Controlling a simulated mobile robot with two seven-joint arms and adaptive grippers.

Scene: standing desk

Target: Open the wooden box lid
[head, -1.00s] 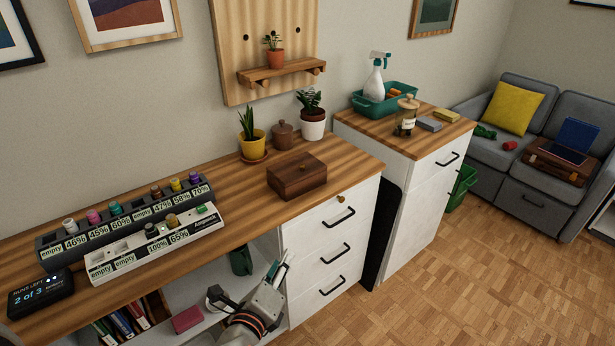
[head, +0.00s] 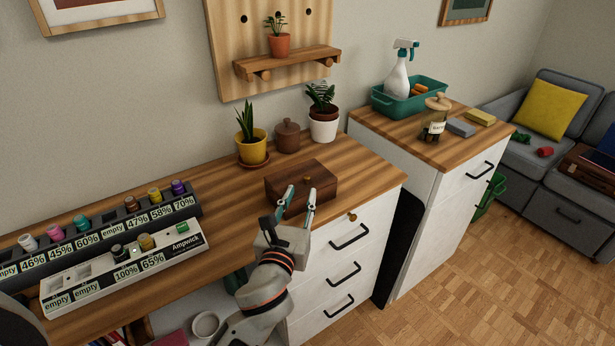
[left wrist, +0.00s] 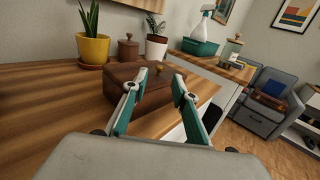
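The wooden box (head: 309,187) is dark brown and sits on the desk near its right front corner, with its lid down. It also shows in the left wrist view (left wrist: 122,88), partly behind my fingers. My left gripper (head: 298,197) is at the front of the box, fingers spread and nothing between them. In the left wrist view the open fingers (left wrist: 162,80) point toward the box's front. I cannot tell whether a fingertip touches it. My right gripper is not in view.
A yellow plant pot (head: 253,149), a brown lidded jar (head: 287,136) and a white plant pot (head: 323,124) stand behind the box. A labelled rack (head: 128,265) holds several small bottles at left. The desk between rack and box is clear.

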